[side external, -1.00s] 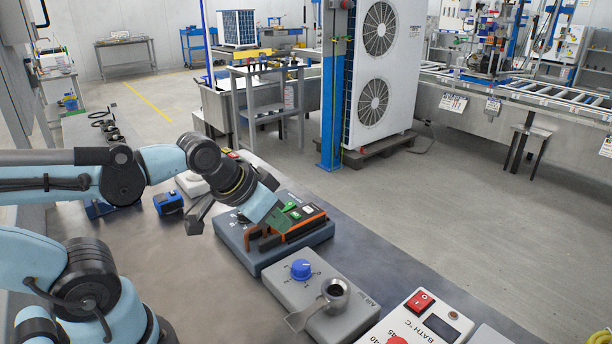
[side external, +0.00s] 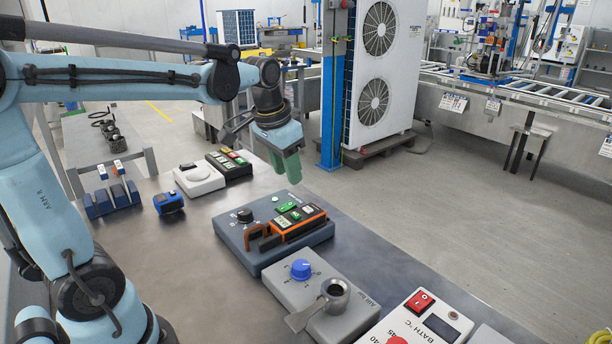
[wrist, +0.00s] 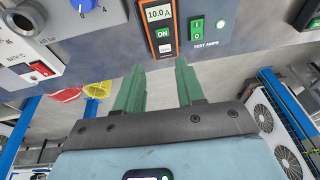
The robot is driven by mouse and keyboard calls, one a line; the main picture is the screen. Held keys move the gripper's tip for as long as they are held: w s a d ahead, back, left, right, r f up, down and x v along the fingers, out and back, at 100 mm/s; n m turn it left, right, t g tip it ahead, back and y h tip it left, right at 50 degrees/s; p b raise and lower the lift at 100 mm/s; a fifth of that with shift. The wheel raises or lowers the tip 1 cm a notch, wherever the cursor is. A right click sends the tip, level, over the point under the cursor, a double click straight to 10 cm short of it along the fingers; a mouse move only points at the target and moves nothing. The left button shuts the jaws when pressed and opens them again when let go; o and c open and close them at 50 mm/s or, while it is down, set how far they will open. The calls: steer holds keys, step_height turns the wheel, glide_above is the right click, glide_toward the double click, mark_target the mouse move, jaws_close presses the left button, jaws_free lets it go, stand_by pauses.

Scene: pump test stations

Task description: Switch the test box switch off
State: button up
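The dark blue-grey test box (side external: 238,238) lies on the bench with a black knob, an orange clamp meter (side external: 300,222) and a green rocker switch (side external: 287,206). In the wrist view the switch (wrist: 196,30), marked I and O, sits above the label TEST AMPS. Which side is pressed I cannot tell. The meter (wrist: 162,28) reads 10.0 A beside a green ON. My gripper (side external: 290,168) is in the air above and behind the box's far edge, touching nothing. In the wrist view its green fingers (wrist: 161,75) are apart and empty, below the meter and switch.
A grey box with a blue knob (side external: 300,268) and metal cup stands nearer the camera, then a white bath box with a red switch (side external: 420,301).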

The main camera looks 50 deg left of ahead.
mark_target(284, 207)
steer(key=w+a+f+g, duration=0.25)
steer(key=w+a, duration=0.25)
steer(key=a, duration=0.4)
steer(key=shift+g+h, duration=0.25)
steer(key=shift+h, duration=0.05)
steer(key=f, duration=1.1)
steer(key=shift+s+d+f, duration=0.15)
steer(key=shift+d+f, duration=0.05)
jaws_close()
steer(key=shift+w+g, duration=0.25)
steer(key=shift+g, duration=0.6)
steer(key=shift+w+g, duration=0.25)
steer(key=shift+g, duration=0.6)
jaws_free()
